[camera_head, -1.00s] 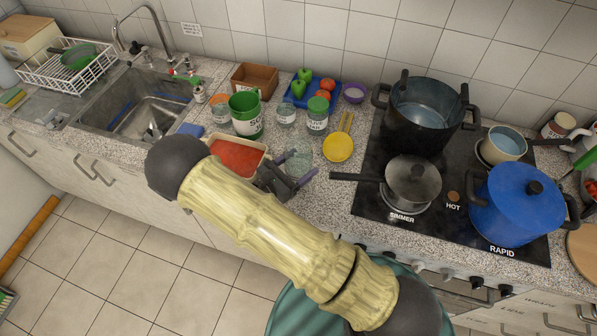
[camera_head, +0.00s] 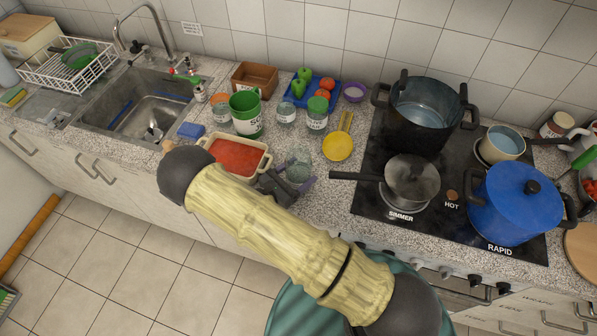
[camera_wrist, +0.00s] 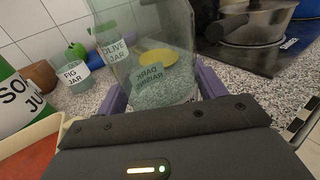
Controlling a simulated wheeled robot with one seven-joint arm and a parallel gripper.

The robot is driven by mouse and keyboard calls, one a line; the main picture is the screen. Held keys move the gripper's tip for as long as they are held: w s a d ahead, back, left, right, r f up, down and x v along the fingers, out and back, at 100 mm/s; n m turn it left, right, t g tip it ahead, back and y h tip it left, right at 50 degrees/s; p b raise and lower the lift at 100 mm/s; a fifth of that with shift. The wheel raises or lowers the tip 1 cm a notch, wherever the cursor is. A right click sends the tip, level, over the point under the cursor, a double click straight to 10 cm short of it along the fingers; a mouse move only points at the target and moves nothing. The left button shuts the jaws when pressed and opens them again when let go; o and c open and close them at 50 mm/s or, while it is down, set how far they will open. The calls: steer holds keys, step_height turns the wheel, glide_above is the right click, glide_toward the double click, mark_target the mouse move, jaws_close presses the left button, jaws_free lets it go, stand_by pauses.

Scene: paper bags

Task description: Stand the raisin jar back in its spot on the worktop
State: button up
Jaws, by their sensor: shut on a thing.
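My gripper (camera_wrist: 162,92) is shut on a clear glass raisin jar (camera_wrist: 152,52), with one purple finger on each side of it. In the head view the jar (camera_head: 298,168) is near the front of the worktop (camera_head: 318,207), right of the red-filled dish, and my gripper (camera_head: 288,184) is partly hidden by my arm. I cannot tell whether the jar's base touches the worktop.
The red-filled dish (camera_head: 238,156) is close left.

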steer(key=o, duration=1.4)
steer(key=shift+f, duration=0.1)
steer(key=shift+r, duration=0.3)
steer(key=b+v, duration=0.3)
steer(key=v, duration=0.9)
steer(key=shift+f+b, duration=0.2)
steer(key=shift+b, duration=0.15)
